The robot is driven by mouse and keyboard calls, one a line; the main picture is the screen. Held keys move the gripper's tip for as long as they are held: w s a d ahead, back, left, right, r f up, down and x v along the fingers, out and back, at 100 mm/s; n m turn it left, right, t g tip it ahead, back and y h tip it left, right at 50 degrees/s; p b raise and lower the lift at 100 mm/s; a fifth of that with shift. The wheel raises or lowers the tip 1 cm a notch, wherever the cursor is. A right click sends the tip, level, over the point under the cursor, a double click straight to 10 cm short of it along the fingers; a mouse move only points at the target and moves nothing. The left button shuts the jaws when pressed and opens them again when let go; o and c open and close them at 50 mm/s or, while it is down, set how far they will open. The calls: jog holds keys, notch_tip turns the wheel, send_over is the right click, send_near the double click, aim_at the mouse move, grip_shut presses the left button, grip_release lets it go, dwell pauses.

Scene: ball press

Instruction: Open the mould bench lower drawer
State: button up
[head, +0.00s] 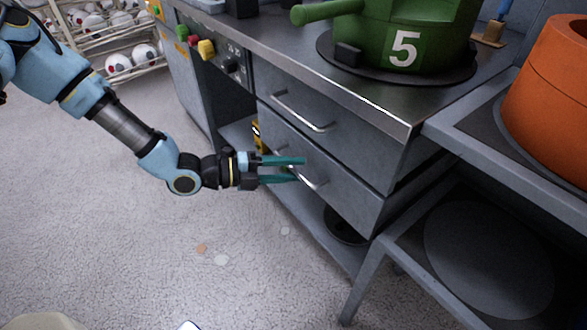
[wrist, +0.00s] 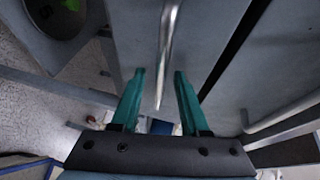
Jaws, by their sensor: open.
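The grey mould bench lower drawer (head: 345,200) is the lower of two stacked drawers under the steel worktop. Its silver bar handle (head: 312,180) is partly hidden by my gripper (head: 300,169). My gripper has two teal fingers, open, one on each side of the handle. In the wrist view, the handle (wrist: 168,45) runs between the fingertips of my gripper (wrist: 159,73), with space on both sides. The lower drawer front (wrist: 205,30) shows there with a dark gap beside it. I cannot tell whether the drawer stands slightly out.
The upper drawer (head: 320,110) has a similar handle (head: 300,112). A green machine part marked 5 (head: 400,40) stands on the worktop (head: 280,50). An orange drum (head: 555,85) is on a side stand at right. A low shelf lies beneath the drawers. Floor at left is open.

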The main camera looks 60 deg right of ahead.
jog(key=shift+s+d+f, duration=0.1)
jog(key=shift+s+d, duration=0.1)
jog(key=shift+d, duration=0.05)
jog(key=shift+c, duration=0.4)
grip_shut()
dwell(0.9)
